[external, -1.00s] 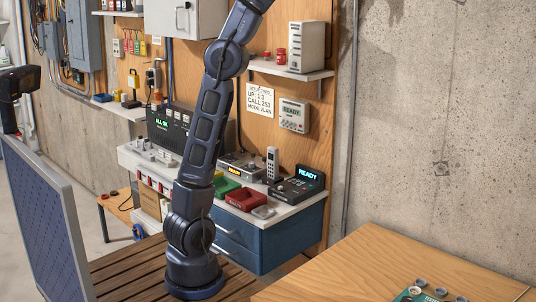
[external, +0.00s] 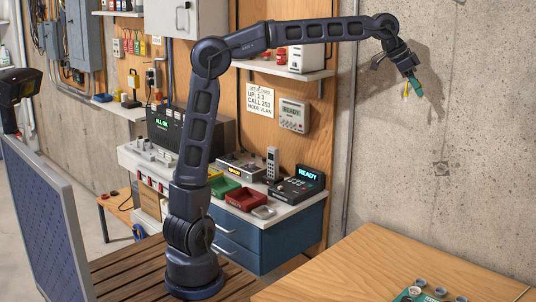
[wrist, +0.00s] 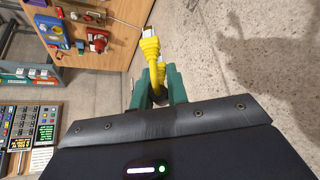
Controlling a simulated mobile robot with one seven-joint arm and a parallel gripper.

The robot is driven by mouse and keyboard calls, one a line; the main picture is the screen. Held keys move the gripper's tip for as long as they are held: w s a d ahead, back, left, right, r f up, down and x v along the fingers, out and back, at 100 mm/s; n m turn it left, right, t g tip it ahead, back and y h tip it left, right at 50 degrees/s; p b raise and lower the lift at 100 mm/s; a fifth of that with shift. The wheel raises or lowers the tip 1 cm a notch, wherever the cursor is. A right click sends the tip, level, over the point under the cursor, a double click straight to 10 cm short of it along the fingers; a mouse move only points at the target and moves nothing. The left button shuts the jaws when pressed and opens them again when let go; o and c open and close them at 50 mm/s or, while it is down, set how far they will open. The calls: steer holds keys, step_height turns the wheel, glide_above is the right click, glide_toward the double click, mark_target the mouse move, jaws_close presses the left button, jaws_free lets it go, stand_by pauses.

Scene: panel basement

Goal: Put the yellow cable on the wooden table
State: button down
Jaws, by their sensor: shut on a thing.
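My gripper (external: 412,87) is raised high at the upper right of the external view, in front of the concrete wall. It is shut on the yellow cable (wrist: 150,50), which has a pale plug at its end and sits between the green fingers in the wrist view. In the external view only a small yellow bit (external: 405,90) of the cable shows beside the fingers. The wooden table (external: 390,262) is at the lower right, well below my gripper, and the two are apart.
A green board with small round parts (external: 420,297) lies at the wooden table's front edge. The rest of its visible top is clear. A workbench with red bin (external: 246,199), green bin (external: 222,187) and devices stands behind my arm. A blue-grey panel (external: 45,220) stands at left.

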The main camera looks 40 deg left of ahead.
steer(key=s+d+f+m+g+h, duration=0.1)
steer(key=s+f+m, duration=0.15)
steer(key=f, duration=1.05)
steer(key=s+f+m+g, duration=0.1)
steer(key=f+m+g, duration=0.15)
steer(key=f, duration=1.05)
steer(key=s+a+f+m+g, duration=0.35)
steer(key=s+f+m, duration=0.35)
steer(key=s+f, duration=0.5)
steer(key=shift+t, duration=0.4)
steer(key=f, duration=1.8)
steer(key=shift+s+f, duration=0.25)
steer(key=shift+s, duration=0.1)
steer(key=shift+f, duration=0.15)
steer(key=c, duration=1.6)
jaws_free()
steer(key=shift+o, duration=1.1)
